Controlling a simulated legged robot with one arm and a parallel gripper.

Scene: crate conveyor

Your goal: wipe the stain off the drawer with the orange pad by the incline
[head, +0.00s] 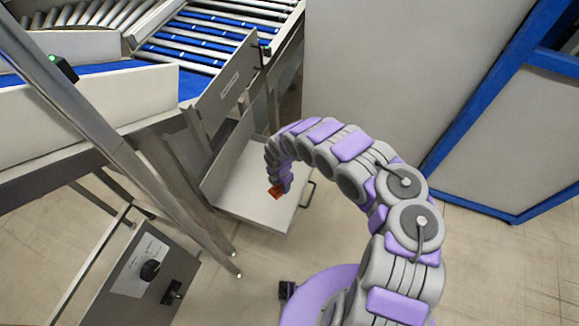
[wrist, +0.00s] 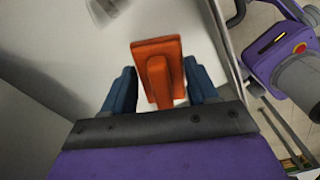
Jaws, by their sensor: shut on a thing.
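The orange pad (head: 276,192) is at the end of my arm, over the open pale drawer (head: 238,195). In the wrist view the pad (wrist: 158,52) stands between the two blue fingers of my gripper (wrist: 160,88), which is shut on its raised grip. The drawer's pale floor (wrist: 188,30) lies beyond the pad; I cannot tell whether the pad touches it. A greyish smudge (wrist: 104,10) shows at the top left of the wrist view and may be the stain. In the head view my arm hides part of the drawer and no stain is clear.
The incline with blue and grey rollers (head: 200,40) is above and behind the drawer. The drawer has a dark handle (head: 307,194) at its right. A control box (head: 145,270) stands at lower left. A grey panel with a blue frame (head: 490,100) is at right. Floor is clear in front.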

